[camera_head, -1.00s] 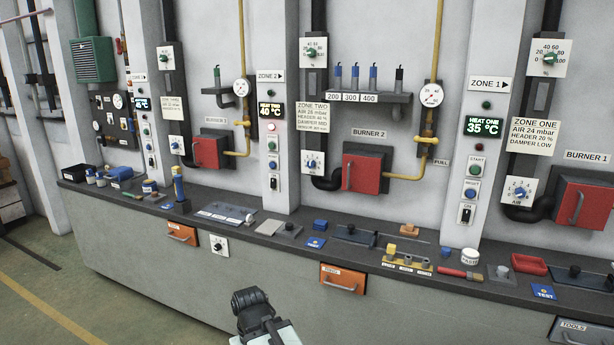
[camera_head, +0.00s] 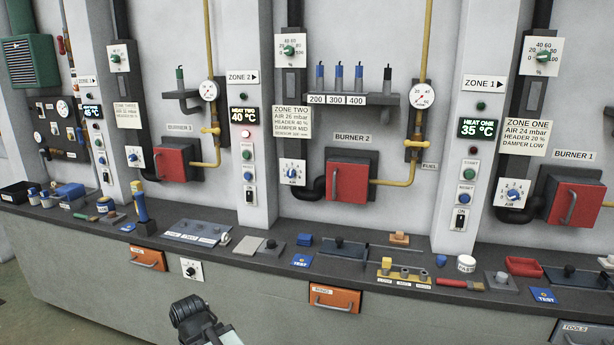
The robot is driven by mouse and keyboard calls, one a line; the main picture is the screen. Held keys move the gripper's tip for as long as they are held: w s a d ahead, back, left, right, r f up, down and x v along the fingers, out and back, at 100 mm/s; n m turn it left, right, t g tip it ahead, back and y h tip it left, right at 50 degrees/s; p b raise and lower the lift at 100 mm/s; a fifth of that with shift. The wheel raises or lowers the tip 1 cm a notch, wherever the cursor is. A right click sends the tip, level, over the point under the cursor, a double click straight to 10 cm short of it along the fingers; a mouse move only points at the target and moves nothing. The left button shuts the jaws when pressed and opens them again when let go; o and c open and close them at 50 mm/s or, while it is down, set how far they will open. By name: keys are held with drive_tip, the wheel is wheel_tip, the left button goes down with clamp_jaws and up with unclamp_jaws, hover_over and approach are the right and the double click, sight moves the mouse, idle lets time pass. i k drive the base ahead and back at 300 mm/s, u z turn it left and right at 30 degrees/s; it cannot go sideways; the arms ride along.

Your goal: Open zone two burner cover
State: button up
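The burner 2 cover (camera_head: 347,182) is a red box-shaped door with a grey handle on its left side. It sits on the wall below the BURNER 2 label (camera_head: 353,138) and looks closed. The zone two card (camera_head: 292,121) and the ZONE 2 arrow sign (camera_head: 246,83) are to its left. My gripper (camera_head: 190,312) is a dark shape at the bottom of the view, in front of the counter's face, well below and left of the cover and apart from it. Its fingers cannot be made out, and nothing is seen held in it.
A dark counter (camera_head: 240,251) runs below the covers, carrying small tools, plates and blocks. Other red covers are burner 3 (camera_head: 172,163) and burner 1 (camera_head: 575,202). A yellow pipe (camera_head: 403,180) runs to the right of burner 2. Orange drawers (camera_head: 335,299) front the counter.

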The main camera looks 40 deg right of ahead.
sight(345, 182)
drive_tip(key=i, duration=1.05)
drive_tip(key=z, duration=0.1)
